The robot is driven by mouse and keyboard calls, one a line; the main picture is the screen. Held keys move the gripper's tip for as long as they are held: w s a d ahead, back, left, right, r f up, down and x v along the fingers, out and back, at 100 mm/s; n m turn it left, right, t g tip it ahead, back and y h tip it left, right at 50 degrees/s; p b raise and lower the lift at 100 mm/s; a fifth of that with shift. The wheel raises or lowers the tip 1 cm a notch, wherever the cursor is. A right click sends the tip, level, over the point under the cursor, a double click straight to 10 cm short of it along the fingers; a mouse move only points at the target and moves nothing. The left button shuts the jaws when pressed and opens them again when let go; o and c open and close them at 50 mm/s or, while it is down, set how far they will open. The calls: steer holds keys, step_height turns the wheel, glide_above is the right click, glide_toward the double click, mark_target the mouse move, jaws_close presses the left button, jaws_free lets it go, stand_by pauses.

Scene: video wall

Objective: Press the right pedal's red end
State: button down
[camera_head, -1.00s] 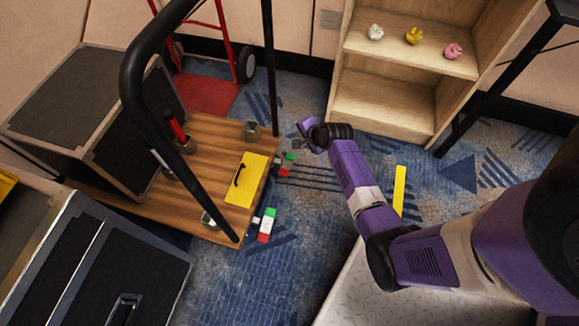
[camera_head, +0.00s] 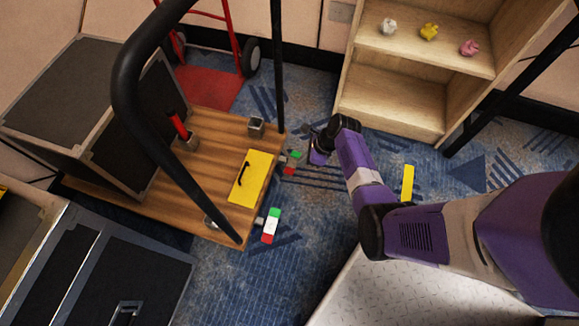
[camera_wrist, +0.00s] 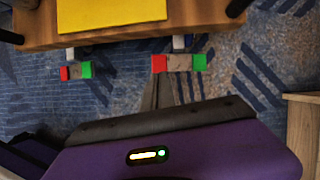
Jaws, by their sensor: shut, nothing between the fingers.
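Two small pedals stick out from the edge of the wooden cart, each with a red end and a green end. In the wrist view the right pedal has its red end (camera_wrist: 159,63) on the left and its green end (camera_wrist: 200,62) on the right. The left pedal (camera_wrist: 76,71) is farther left. In the head view the right pedal's red end (camera_head: 289,171) is partly in view beside my gripper (camera_head: 311,160). My gripper is shut and empty, and its fingertips (camera_wrist: 160,80) appear just below the red end. I cannot tell whether they touch it.
The wooden cart (camera_head: 225,131) carries a yellow panel (camera_head: 247,178) and has a black rail (camera_head: 123,85). A wooden shelf (camera_head: 395,105) stands at the back right with small figures on it. Blue carpet (camera_head: 320,220) is clear between cart and my base.

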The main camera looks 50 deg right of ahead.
mark_target(293, 171)
steer(key=shift+b+x, duration=2.65)
steer(key=shift+b, duration=0.3)
steer(key=shift+b+x, duration=0.85)
steer(key=shift+b, duration=0.15)
steer(key=shift+f+b, duration=0.65)
steer(key=shift+f, duration=0.45)
steer(key=shift+s+d+r+p, duration=0.15)
steer(key=shift+s+r+p, duration=0.15)
steer(key=shift+p, duration=0.15)
steer(key=shift+s+d+r+p, duration=0.15)
steer(key=shift+s+d+p, duration=0.15)
steer(key=shift+s+p, duration=0.2)
steer(key=shift+s+d+r+p, duration=0.15)
steer(key=shift+s+d+p, duration=0.2)
steer(key=shift+s, duration=0.2)
